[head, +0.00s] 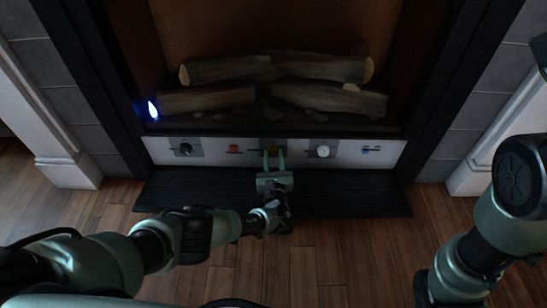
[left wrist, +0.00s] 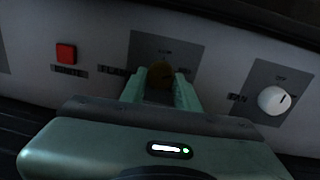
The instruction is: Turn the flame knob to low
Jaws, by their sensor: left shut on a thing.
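The flame knob (left wrist: 160,73) is a round, dark golden-brown knob on a dark grey plate, with a partly hidden label that seems to read FLAME. It is on the fireplace's white control panel (head: 213,158). My left gripper (head: 273,158) reaches the panel from below, with its fingers on either side of the knob. In the left wrist view the fingers (left wrist: 160,88) are shut on the knob, which shows between their tips. The knob's pointer and its exact setting cannot be made out. My right arm shows at the right, but its gripper is out of view.
A red IGNITE button (left wrist: 66,53) and a black knob (head: 186,149) are left of the flame knob. A small blue flame (head: 153,110) burns left of the logs (head: 207,98). A dark hearth slab (head: 190,192) lies below.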

